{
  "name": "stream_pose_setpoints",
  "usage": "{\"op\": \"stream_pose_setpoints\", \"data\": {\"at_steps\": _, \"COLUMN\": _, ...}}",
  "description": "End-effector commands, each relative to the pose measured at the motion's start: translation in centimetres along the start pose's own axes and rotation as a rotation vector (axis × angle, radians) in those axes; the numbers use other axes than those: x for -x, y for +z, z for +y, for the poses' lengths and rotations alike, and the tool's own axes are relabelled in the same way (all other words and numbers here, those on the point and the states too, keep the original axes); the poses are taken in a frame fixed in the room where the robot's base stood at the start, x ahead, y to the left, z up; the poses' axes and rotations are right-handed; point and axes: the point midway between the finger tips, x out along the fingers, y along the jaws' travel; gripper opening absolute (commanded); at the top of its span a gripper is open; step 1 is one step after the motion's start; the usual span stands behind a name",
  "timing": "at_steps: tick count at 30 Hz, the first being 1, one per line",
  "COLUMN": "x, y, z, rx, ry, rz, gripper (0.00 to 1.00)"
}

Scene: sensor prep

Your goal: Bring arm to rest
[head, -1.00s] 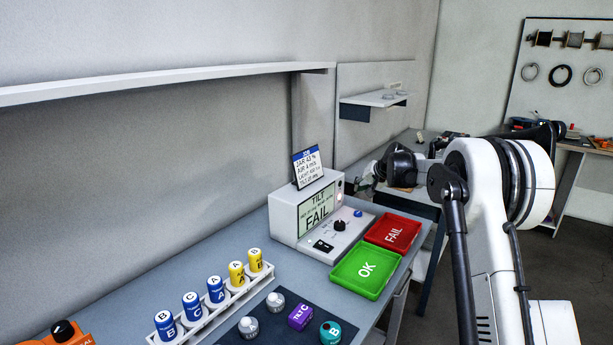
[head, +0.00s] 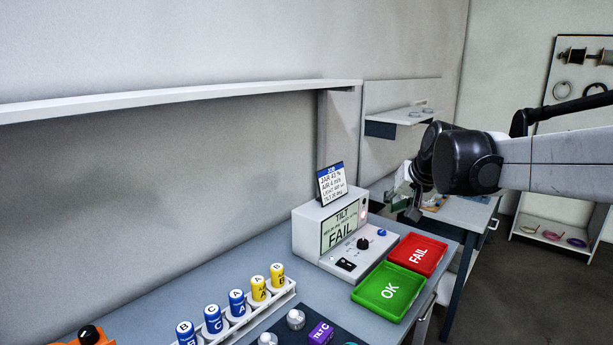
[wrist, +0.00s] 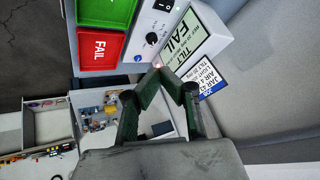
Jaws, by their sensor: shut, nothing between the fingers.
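My gripper (wrist: 158,75) is shut and empty in the wrist view, its two fingertips meeting in front of the tester. In the head view my gripper (head: 411,214) hangs at the end of my arm, above and to the right of the tester, beyond the trays; its fingertips are small there. The grey tester (head: 306,240) stands on the bench with its screen reading "TILT FAIL". It also shows in the wrist view (wrist: 165,20). The red FAIL tray (head: 432,243) and the green OK tray (head: 371,294) look empty.
A rack (head: 243,322) holds several blue and yellow cylinders. Two silver knobs (head: 296,319) and a purple TILT C block (head: 320,333) sit on a dark mat. A wall shelf (head: 200,98) runs above the bench. A second table (head: 462,213) with small items stands behind.

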Motion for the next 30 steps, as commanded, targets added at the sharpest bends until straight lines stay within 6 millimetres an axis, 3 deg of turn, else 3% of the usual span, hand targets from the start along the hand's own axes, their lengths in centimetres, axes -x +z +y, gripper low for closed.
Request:
{"op": "stream_pose_setpoints", "data": {"at_steps": 6, "x": 4.6, "y": 6.6, "z": -0.2, "rx": 0.046, "ry": 0.034, "rz": -0.005, "gripper": 0.00}}
{"op": "stream_pose_setpoints", "data": {"at_steps": 15, "x": 8.9, "y": 16.1, "z": 0.6, "rx": 0.109, "ry": 0.081, "rz": -0.009, "gripper": 0.00}}
{"op": "stream_pose_setpoints", "data": {"at_steps": 24, "x": 11.0, "y": 25.9, "z": 2.4, "rx": 0.171, "ry": 0.126, "rz": -0.011, "gripper": 0.00}}
{"op": "stream_pose_setpoints", "data": {"at_steps": 30, "x": 11.3, "y": 30.4, "z": 3.6, "rx": 0.200, "ry": 0.149, "rz": -0.011, "gripper": 0.00}}
